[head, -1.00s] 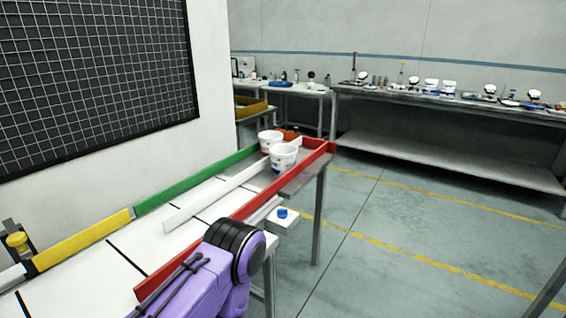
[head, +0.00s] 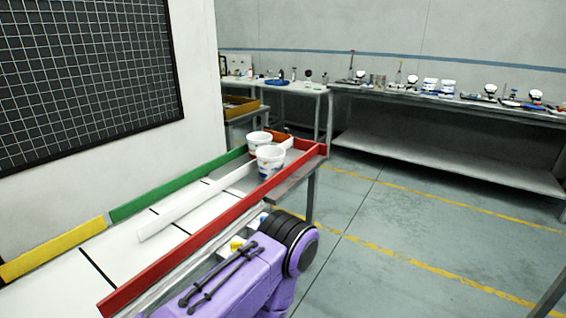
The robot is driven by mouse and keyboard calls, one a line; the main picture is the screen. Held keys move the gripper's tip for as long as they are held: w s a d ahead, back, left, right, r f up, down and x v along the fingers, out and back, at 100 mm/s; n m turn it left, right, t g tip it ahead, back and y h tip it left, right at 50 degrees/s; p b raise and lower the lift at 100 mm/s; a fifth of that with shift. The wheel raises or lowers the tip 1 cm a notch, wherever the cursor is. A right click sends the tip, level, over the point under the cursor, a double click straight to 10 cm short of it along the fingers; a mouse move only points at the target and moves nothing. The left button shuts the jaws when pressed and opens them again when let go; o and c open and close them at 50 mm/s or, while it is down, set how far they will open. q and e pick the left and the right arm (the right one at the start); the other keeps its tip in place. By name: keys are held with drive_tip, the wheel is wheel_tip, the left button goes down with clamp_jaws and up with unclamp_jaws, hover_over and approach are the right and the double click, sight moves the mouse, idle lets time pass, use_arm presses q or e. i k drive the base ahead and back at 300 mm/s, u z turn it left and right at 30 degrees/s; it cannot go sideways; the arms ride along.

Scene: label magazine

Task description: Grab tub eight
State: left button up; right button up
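Two white tubs stand upright at the far end of a railed table. The nearer tub (head: 270,161) is in the right lane, by the red rail. The farther tub (head: 259,142) is in the left lane, by the green rail. Their markings are too small to read, so I cannot tell which is tub eight. Two more white tubs (head: 430,86) appear on the back bench. A purple arm link of mine crosses the lower middle. Neither of my grippers is in view.
The table has a red rail (head: 215,236), a green rail (head: 175,188), a yellow rail (head: 52,248) and a white divider (head: 195,203). A long grey bench (head: 450,165) stands along the back wall. The floor (head: 420,245) to the right is open.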

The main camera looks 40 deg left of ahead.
sight(271, 164)
drive_tip(key=i, duration=2.7)
drive_tip(key=u, duration=2.7)
